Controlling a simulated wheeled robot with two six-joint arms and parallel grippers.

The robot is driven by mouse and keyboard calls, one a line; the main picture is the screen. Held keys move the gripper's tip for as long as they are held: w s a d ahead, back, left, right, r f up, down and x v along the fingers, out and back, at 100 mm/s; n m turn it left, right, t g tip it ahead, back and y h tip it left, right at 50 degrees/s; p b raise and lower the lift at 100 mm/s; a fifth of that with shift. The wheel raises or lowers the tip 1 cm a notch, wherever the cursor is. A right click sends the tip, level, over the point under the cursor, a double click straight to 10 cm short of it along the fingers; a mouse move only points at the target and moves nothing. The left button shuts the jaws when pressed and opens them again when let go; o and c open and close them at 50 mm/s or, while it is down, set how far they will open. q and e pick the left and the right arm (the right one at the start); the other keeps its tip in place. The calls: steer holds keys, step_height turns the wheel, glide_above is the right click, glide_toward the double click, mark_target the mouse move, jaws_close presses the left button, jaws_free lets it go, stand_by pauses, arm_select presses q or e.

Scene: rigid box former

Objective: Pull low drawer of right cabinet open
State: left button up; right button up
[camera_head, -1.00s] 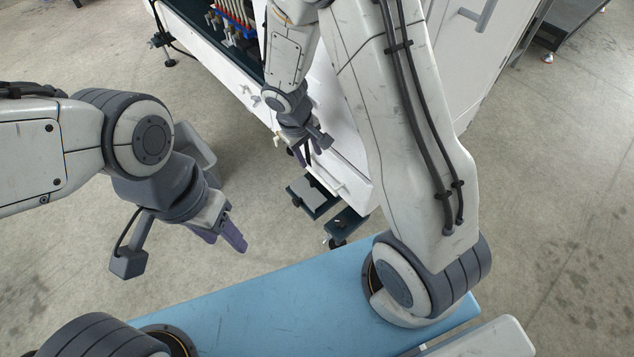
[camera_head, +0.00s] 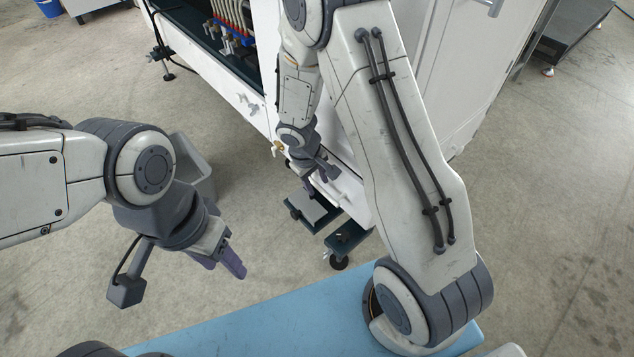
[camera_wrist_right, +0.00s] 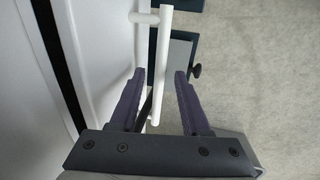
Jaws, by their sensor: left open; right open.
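A white bar handle (camera_wrist_right: 162,55) stands off a white panel front (camera_wrist_right: 102,45) in the right wrist view. My right gripper (camera_wrist_right: 158,78) is open, with its purple fingers on either side of the bar. A gap shows between the bar and the right finger; whether the left finger touches it I cannot tell. In the head view my right gripper (camera_head: 318,178) is low at the white cabinet (camera_head: 455,75), and my arm hides much of the cabinet front. My left gripper (camera_head: 226,262) hangs empty over the floor, away from the cabinet.
Dark green feet (camera_head: 348,236) stick out under the cabinet near my right gripper. My blue base top (camera_head: 270,315) is at the bottom. Open floor lies at left and right.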

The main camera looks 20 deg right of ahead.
jaws_close()
stand_by(1.3)
